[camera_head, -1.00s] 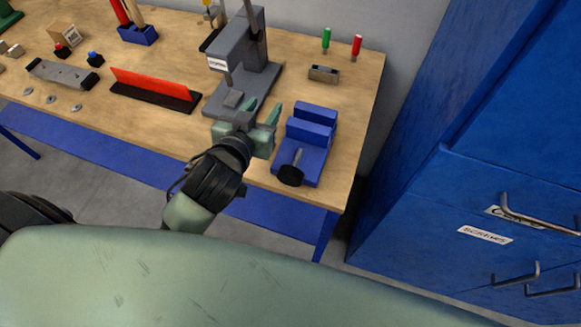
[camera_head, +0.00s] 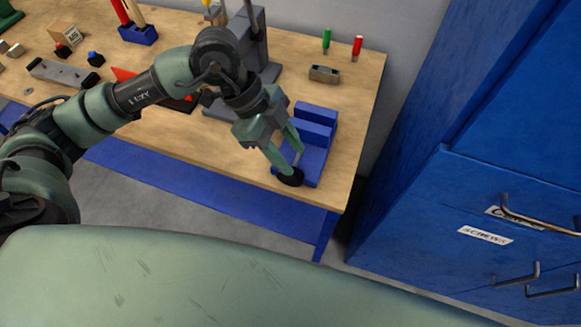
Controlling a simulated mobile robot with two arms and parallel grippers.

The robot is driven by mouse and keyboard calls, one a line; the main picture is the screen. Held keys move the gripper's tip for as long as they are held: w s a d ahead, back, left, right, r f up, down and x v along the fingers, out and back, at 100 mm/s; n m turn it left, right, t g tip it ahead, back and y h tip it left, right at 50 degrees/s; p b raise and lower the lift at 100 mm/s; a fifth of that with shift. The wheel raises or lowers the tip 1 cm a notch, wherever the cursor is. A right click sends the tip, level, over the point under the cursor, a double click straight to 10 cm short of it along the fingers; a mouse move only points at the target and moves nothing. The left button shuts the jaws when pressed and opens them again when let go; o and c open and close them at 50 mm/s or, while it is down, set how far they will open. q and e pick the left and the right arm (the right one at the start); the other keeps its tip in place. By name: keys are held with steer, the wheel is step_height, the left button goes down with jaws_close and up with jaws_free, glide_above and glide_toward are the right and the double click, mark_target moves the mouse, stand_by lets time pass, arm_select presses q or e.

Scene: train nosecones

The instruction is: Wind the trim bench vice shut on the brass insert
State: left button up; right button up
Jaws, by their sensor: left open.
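The blue bench vice (camera_head: 316,132) stands near the right front corner of the wooden bench, with two upright jaw blocks. Its round black hand wheel (camera_head: 291,178) faces the bench's front edge. My left gripper (camera_head: 293,162) is open over the front of the vice, its fingers pointing down at the wheel. One fingertip is close to the wheel's rim; I cannot tell whether it touches. I cannot make out the brass insert between the jaws. My right gripper is not in view.
A grey press (camera_head: 247,22) stands behind my left arm, which partly hides it and a red strip (camera_head: 124,74). A small metal block (camera_head: 325,74) and green and red-handled tools stand behind the vice. A blue cabinet (camera_head: 440,200) rises to the right.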

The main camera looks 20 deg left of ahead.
arm_select(q)
steer(key=shift+w+a+f+n+y, duration=0.15)
steer(key=shift+a+y, duration=0.1)
steer(key=shift+a, duration=0.3)
steer(key=shift+w+a+f+n+y, duration=0.15)
steer(key=shift+a+y, duration=0.1)
steer(key=shift+a, duration=0.3)
steer(key=shift+a+f, duration=0.2)
steer(key=p+x, duration=0.1)
steer(key=x, duration=0.6)
steer(key=shift+f+p, duration=0.25)
steer(key=shift+p, duration=0.15)
jaws_close()
